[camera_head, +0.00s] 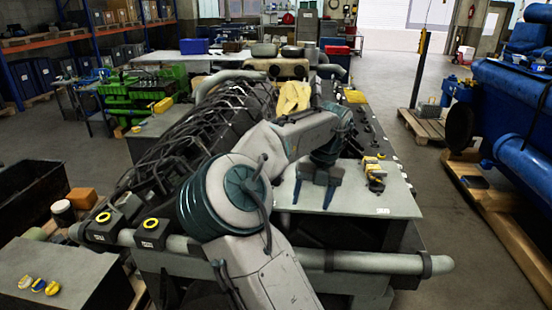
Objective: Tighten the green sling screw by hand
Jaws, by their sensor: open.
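My gripper (312,196) points down over the pale flat plate (395,199) on the near right part of the engine. Its two dark blue fingers are apart, with nothing seen between them. I cannot make out a green sling screw in this view; it may be hidden behind my arm or too small to tell. A small yellow and dark item (375,175) sits on the plate to the right of my gripper, apart from it.
Dark pipework (205,130) fills the engine's left side. A yellow cloth (293,97) lies behind my arm. A grey rail (375,263) crosses the near edge. A grey box (60,285) with small yellow-topped items is at left. A blue engine (510,115) stands right, beyond open floor.

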